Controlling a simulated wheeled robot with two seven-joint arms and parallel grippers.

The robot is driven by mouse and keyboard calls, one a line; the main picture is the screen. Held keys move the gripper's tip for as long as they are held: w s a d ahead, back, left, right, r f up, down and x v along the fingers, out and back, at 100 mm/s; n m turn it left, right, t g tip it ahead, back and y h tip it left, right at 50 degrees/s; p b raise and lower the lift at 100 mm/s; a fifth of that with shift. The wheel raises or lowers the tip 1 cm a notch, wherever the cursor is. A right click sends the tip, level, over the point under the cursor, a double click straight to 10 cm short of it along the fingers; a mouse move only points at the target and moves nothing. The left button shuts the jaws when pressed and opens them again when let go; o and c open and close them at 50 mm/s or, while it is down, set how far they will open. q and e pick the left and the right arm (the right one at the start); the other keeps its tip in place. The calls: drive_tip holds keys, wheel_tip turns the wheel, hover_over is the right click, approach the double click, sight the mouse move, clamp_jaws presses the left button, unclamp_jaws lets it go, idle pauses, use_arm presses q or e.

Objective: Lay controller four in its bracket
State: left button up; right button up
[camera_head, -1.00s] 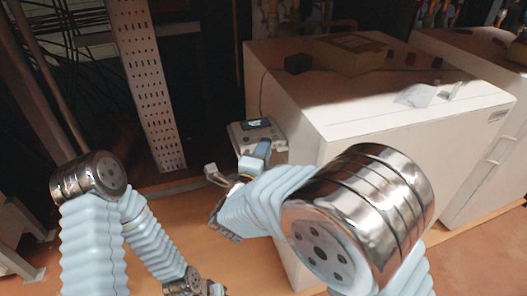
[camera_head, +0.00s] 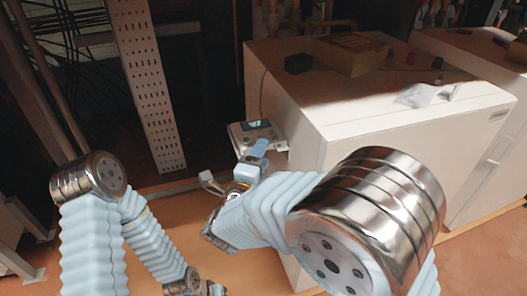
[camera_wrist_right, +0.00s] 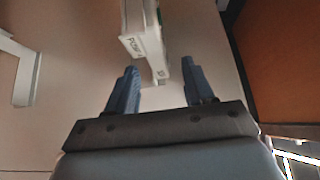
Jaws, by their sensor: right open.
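A pale controller (camera_head: 262,132) with a small lit screen sits against the left side of the white cabinet in the head view. In the right wrist view a pale, lettered casing edge (camera_wrist_right: 134,45), likely the same controller, lies just beyond the fingertips. A small white piece shows below it, perhaps the bracket; I cannot tell how the two fit together. My right gripper (camera_wrist_right: 157,78) is open, with its blue fingers apart and nothing between their tips. It also shows in the head view (camera_head: 257,150), close in front of the controller. My left gripper is not clearly visible at the bottom edge.
The white cabinet (camera_head: 420,130) fills the right side, with a cardboard box (camera_head: 352,55) and small items on top. A perforated metal upright (camera_head: 146,90) stands behind. Another white bracket-like part (camera_wrist_right: 22,72) shows at left in the wrist view. Wooden surface lies below my arms.

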drive_tip(key=v, duration=0.9)
drive_tip(key=shift+s+b, duration=0.25)
drive_tip(key=shift+b, duration=0.1)
